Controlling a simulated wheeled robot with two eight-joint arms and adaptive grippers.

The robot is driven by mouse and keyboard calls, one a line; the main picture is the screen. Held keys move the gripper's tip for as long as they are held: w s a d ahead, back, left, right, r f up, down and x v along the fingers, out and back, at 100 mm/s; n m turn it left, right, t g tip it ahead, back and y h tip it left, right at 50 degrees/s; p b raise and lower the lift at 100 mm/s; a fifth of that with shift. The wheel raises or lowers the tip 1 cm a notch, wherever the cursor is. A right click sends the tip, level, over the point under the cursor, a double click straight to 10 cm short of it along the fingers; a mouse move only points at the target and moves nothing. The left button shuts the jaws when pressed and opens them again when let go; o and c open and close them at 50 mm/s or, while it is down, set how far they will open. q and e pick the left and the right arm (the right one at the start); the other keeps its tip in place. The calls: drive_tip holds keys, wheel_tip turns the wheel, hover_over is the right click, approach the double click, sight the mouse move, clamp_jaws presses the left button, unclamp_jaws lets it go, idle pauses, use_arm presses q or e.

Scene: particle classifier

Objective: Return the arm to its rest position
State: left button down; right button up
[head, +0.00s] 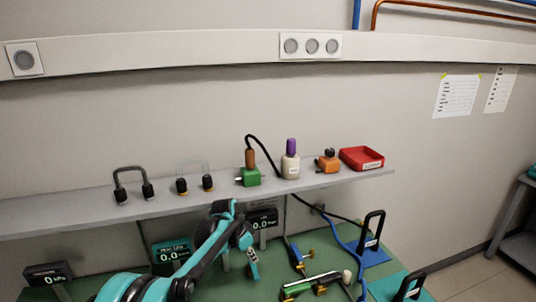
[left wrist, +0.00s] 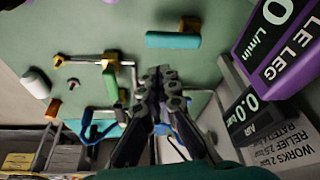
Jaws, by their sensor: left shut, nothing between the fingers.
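My left arm is teal and black and comes in from the lower left of the head view. It bends at the top near the shelf edge. My left gripper (head: 253,272) hangs over the green bench, pointing down, apart from the things around it. In the left wrist view its black fingers (left wrist: 164,84) are together, with nothing seen between them. My right gripper does not show in either view.
A grey shelf (head: 80,214) behind the arm carries a green block (head: 250,177), a white bottle (head: 290,166) and a red tray (head: 361,158). On the green bench stand digital displays (head: 171,253), a brass-and-green fitting (head: 315,286) and blue hoses (head: 345,246).

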use_arm(q)
drive_tip(key=s+a+r+n+t, duration=0.1)
drive_tip(key=s+a+r+n, duration=0.25)
drive_tip(key=s+r, duration=0.45)
drive_tip(key=s+a+n+t+y, duration=0.1)
drive_tip(key=s+a+n+t, duration=0.1)
drive_tip(key=s, duration=1)
drive_tip(key=s+a+f+n+t+y, duration=0.1)
drive_tip(key=s+a+n, duration=0.4)
drive_tip(key=s, duration=0.8)
drive_tip(key=shift+s+a+f+t+y, duration=0.15)
drive_tip(key=shift+a+f+t+y, duration=0.1)
drive_tip(key=shift+a+t+y, duration=0.3)
